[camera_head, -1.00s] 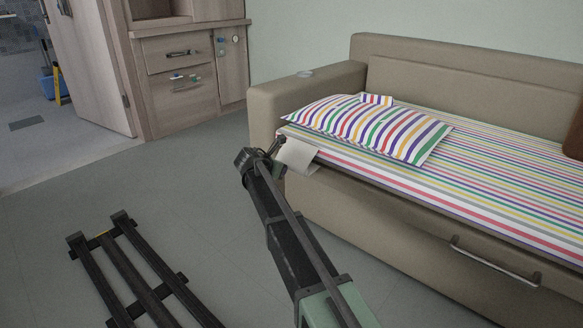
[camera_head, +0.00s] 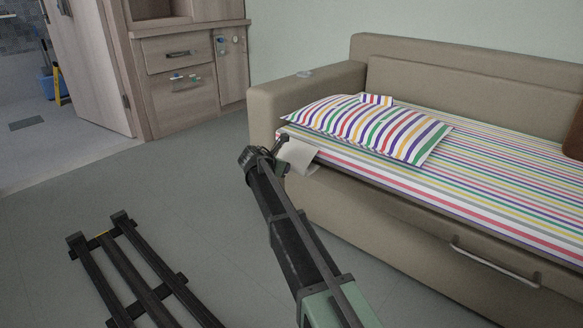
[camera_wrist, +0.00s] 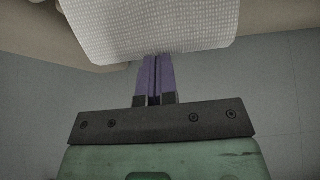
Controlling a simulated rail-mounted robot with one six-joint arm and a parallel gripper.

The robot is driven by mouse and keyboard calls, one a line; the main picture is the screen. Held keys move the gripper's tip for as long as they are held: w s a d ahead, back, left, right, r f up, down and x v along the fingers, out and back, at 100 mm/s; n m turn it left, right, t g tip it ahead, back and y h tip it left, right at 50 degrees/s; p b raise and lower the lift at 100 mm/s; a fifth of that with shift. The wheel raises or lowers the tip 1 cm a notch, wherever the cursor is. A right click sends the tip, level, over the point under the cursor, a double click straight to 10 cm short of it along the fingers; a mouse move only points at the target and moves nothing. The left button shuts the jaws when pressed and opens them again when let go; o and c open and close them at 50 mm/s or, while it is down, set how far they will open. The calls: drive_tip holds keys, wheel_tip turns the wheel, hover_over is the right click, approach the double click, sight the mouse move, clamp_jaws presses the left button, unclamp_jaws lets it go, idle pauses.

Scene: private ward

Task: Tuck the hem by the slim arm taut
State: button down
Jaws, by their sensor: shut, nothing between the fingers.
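A loose white hem flap (camera_head: 300,154) hangs over the front edge of the sofa bed at its left end, beside the slim sofa arm (camera_head: 305,88). The striped sheet (camera_head: 430,195) covers the seat. In the wrist view the white textured flap (camera_wrist: 150,28) fills the top middle. My gripper (camera_head: 286,140) is at the left side of the flap in the head view. In the wrist view its purple fingers (camera_wrist: 154,62) are together and empty, with the tips at the flap's lower edge. I cannot tell whether they touch it.
A striped pillow (camera_head: 370,128) lies on the sheet near the sofa arm. A metal handle (camera_head: 495,262) sticks out from the sofa front. A wooden cabinet (camera_head: 180,90) stands at the back left.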

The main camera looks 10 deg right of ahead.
drive_tip(key=shift+w+d, duration=0.25)
drive_tip(key=shift+d, duration=0.05)
drive_tip(key=shift+s+a, duration=0.55)
drive_tip(key=shift+a, duration=0.2)
drive_tip(key=shift+w+d, duration=0.55)
drive_tip(key=shift+d, duration=0.2)
drive_tip(key=shift+w+d, duration=0.5)
drive_tip(key=shift+d, duration=0.2)
idle(1.2)
drive_tip(key=shift+s+a, duration=0.55)
drive_tip(key=shift+a, duration=0.2)
